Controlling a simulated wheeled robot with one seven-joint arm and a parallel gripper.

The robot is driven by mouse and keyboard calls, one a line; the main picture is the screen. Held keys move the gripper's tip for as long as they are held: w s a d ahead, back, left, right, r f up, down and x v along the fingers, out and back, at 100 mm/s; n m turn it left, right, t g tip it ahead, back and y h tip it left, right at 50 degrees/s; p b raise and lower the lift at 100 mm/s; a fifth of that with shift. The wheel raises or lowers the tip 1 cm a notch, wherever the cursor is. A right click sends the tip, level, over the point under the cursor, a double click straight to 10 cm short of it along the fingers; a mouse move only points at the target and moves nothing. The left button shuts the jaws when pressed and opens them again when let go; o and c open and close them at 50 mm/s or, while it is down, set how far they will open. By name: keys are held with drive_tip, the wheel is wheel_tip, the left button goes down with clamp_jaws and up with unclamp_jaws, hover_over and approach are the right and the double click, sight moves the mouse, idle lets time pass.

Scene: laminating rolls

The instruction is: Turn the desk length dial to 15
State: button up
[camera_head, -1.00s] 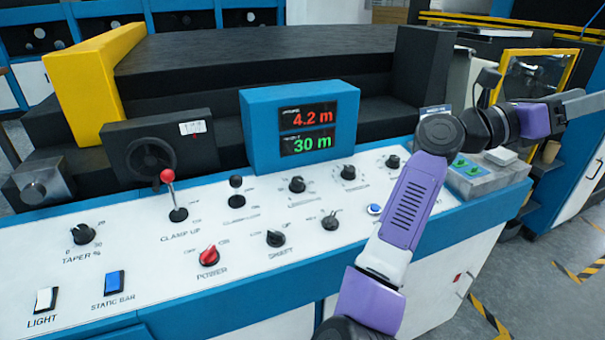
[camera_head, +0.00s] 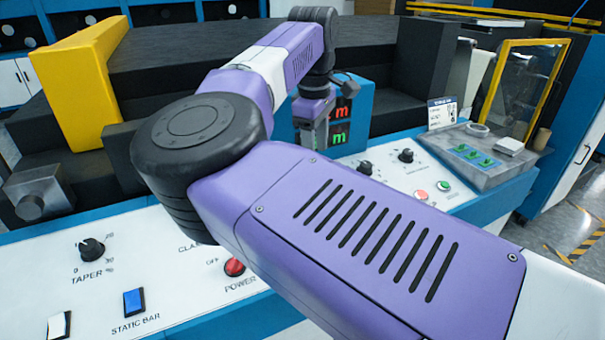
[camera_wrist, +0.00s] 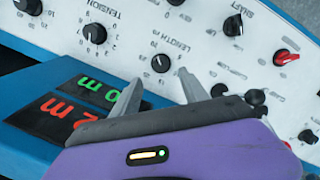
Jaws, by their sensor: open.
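The length dial (camera_wrist: 160,63) is a black knob on the white panel, labelled LENGTH m, in the wrist view. Its pointer is too small to read surely. In the head view my arm hides it. My gripper (camera_wrist: 160,90) is open and empty, its two grey fingers apart and pointing toward the dial's area, with the dial beyond the gap. I cannot tell the height left above the panel. In the head view my gripper (camera_head: 313,132) hangs down in front of the display (camera_head: 357,112), partly covering its red and green readouts.
The tension dial (camera_wrist: 94,32) is beside the length dial. The shaft knob (camera_wrist: 233,25), red power knob (camera_wrist: 285,57) and clamp levers are on the other side. The blue display housing (camera_wrist: 40,90) rises close to the gripper.

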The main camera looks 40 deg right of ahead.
drive_tip(key=shift+a+f, duration=0.1)
drive_tip(key=shift+a, duration=0.05)
drive_tip(key=shift+f+m, duration=0.3)
drive_tip(key=shift+f, duration=0.05)
drive_tip(key=shift+w+d+f, duration=0.1)
drive_tip(key=shift+d+f, duration=0.15)
drive_tip(key=shift+f, duration=1.5)
drive_tip(key=shift+d+f, duration=0.2)
drive_tip(key=shift+f, duration=1.5)
clamp_jaws()
